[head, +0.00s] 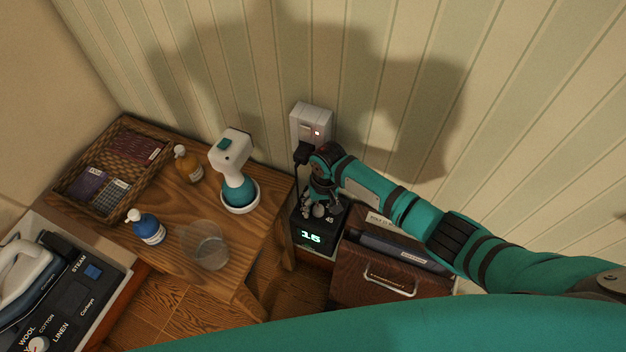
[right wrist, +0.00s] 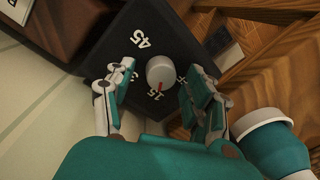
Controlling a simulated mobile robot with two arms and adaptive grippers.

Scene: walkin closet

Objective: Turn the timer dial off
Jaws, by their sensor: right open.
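The timer is a black box (head: 309,237) on the floor side of the wooden table, near the wall, with a lit green display that seems to read 15 or 16. In the right wrist view its black top (right wrist: 137,80) carries white numbers, 45 and 15 among them, around a round grey dial (right wrist: 161,70). The dial's red mark points near the 15. My right gripper (head: 320,207) is over the timer top; in its wrist view the open fingers (right wrist: 157,92) stand on either side of the dial, with visible gaps. My left gripper is not in view.
A wall outlet (head: 311,124) with a black plug is just behind my right gripper. A brown case (head: 375,272) stands close right of the timer. The wooden table (head: 186,217) at left holds a white-and-teal device (head: 233,170), a glass, bottles and a basket.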

